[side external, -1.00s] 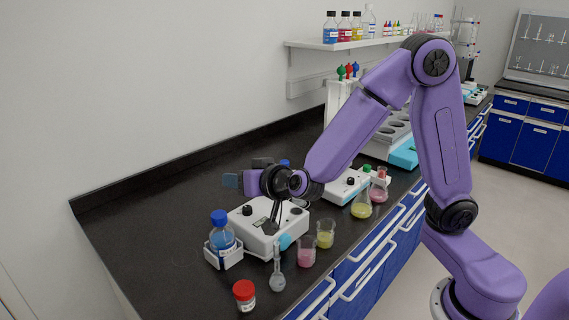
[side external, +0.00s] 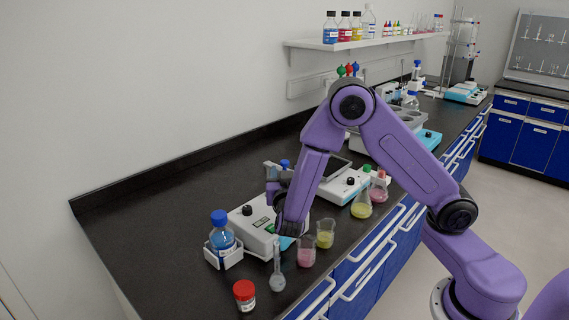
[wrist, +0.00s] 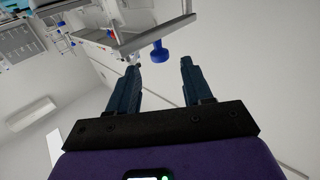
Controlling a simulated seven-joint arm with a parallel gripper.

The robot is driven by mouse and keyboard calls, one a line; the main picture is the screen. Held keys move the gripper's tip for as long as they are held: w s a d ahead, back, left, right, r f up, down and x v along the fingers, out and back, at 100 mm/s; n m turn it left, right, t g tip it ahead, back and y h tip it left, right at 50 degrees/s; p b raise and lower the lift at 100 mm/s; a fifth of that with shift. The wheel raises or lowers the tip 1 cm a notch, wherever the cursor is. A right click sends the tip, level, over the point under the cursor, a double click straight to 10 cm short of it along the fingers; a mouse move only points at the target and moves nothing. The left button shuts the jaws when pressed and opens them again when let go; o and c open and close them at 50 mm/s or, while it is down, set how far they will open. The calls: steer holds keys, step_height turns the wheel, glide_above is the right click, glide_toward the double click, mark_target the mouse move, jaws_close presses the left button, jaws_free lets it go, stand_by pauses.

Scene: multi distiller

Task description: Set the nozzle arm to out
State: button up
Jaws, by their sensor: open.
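My gripper (wrist: 160,68) is open and empty in the wrist view, its two dark fingers apart. A blue knob-like piece (wrist: 160,53) shows beyond the gap between the fingertips, close to a pale bar-like part (wrist: 155,36). I cannot tell whether this is the nozzle arm, or whether the fingers touch it. In the side external view my gripper (side external: 275,174) points upward above a white device (side external: 247,212) with a green display. A blue cap (side external: 284,163) shows just beside the gripper. My forearm hides the device's right part.
A blue-capped bottle (side external: 221,238) in a white holder, a red-capped jar (side external: 244,293), a flask (side external: 277,276) and pink (side external: 306,254) and yellow (side external: 325,236) beakers crowd the front. The counter's left back (side external: 160,200) is clear.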

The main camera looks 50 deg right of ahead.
mark_target(285, 165)
steer(key=shift+x, duration=3.1)
jaws_close()
